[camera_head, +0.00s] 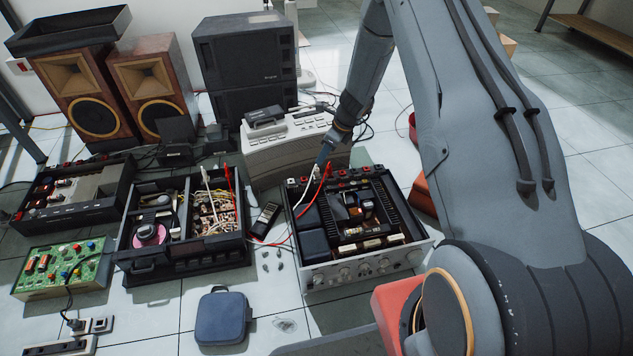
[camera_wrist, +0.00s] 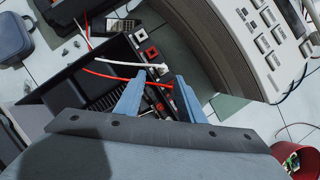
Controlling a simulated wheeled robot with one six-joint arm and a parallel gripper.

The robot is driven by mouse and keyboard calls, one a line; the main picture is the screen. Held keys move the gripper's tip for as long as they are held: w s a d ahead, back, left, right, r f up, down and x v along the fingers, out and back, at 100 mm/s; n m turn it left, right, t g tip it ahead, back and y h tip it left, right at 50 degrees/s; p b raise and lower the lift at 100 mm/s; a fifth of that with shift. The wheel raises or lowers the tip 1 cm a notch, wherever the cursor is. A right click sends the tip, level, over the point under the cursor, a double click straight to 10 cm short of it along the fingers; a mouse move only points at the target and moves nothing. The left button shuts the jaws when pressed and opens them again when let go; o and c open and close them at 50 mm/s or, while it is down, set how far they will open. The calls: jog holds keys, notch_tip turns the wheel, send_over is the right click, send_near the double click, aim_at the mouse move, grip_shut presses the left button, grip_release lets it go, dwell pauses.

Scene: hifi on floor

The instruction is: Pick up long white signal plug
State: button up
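The white signal plug (camera_head: 316,171) stands at the rear jack row of the open silver-fronted amplifier (camera_head: 360,268), with a white cable running from it. In the wrist view the white plug (camera_wrist: 162,68) shows just past my fingertips, and its white cable runs off to the left. My gripper (camera_head: 323,155) is above the rear jacks, close to the plug. In the wrist view its two blue fingers (camera_wrist: 159,80) are spread apart with nothing clearly held between them. A red plug and cable (camera_wrist: 120,77) lie beside the white one, partly behind the fingers.
A grey keyed machine (camera_head: 290,150) stands close behind the amplifier. Another open black chassis (camera_head: 185,258) with a white and a red plug is to the left. A handheld meter (camera_head: 265,218) and a blue case (camera_head: 222,316) lie on the tiled floor.

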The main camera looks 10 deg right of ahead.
jog(key=m+b, duration=0.1)
send_over(318, 170)
jog(key=s+d, duration=0.1)
jog(key=d, duration=0.1)
notch_tip(318, 170, down, 5)
jog(key=b+x, duration=0.1)
jog(key=x, duration=0.1)
jog(key=b+x, duration=0.2)
jog(key=x, duration=0.1)
jog(key=shift+s+a+f, duration=0.25)
jog(key=shift+s+f, duration=0.05)
jog(key=shift+f, duration=0.05)
grip_shut()
